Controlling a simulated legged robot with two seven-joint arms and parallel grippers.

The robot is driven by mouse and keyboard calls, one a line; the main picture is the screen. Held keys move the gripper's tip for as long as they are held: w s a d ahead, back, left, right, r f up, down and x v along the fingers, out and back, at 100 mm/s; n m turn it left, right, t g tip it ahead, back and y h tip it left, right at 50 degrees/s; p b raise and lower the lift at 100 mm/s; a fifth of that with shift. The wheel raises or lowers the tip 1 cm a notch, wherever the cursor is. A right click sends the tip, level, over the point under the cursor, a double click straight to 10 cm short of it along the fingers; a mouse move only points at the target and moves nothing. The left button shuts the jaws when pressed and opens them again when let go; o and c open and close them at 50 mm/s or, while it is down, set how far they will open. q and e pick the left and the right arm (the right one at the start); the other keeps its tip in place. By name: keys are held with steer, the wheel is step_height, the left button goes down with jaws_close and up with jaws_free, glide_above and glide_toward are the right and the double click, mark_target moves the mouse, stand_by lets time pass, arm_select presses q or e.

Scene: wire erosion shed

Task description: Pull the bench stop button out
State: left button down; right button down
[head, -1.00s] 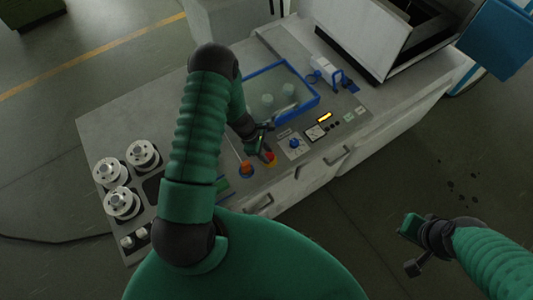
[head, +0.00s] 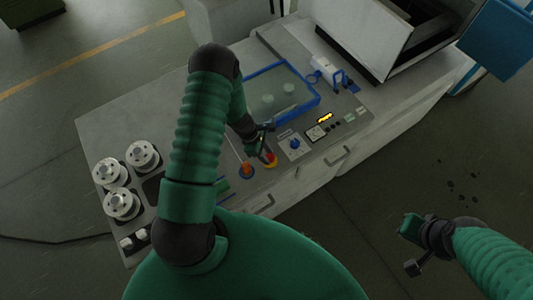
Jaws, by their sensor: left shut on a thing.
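The bench stop button (head: 270,160) is red with yellow showing beside it. It sits near the front edge of the grey bench panel in the head view. My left gripper (head: 264,148) comes down on it from behind and is shut on it; the fingers and arm hide part of the button. My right gripper (head: 411,247) is open and empty, out over the floor at the lower right, well away from the bench.
An orange knob (head: 247,170) stands just left of the button. A blue knob (head: 295,143) and a lit display (head: 325,118) are to its right. A blue-rimmed tray (head: 317,100) lies behind. Several white spools (head: 122,204) stand at the left.

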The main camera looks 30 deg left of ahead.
arm_select(q)
steer(key=shift+w+d+r, duration=0.2)
steer(key=shift+w+d, duration=0.05)
steer(key=shift+r, duration=0.55)
steer(key=c, duration=1.3)
jaws_free()
steer(key=shift+o, duration=1.7)
steer(key=shift+d, duration=0.1)
steer(key=shift+a+r, duration=0.2)
steer(key=shift+r, duration=0.05)
steer(key=b+v, duration=0.3)
steer(key=v, duration=1.3)
arm_select(e)
steer(key=x, duration=0.3)
steer(key=shift+s+d+f, duration=0.2)
steer(key=shift+d+f, duration=0.15)
arm_select(q)
steer(key=shift+f+b, duration=0.15)
steer(key=shift+b, duration=0.15)
arm_select(e)
steer(key=shift+a, duration=0.2)
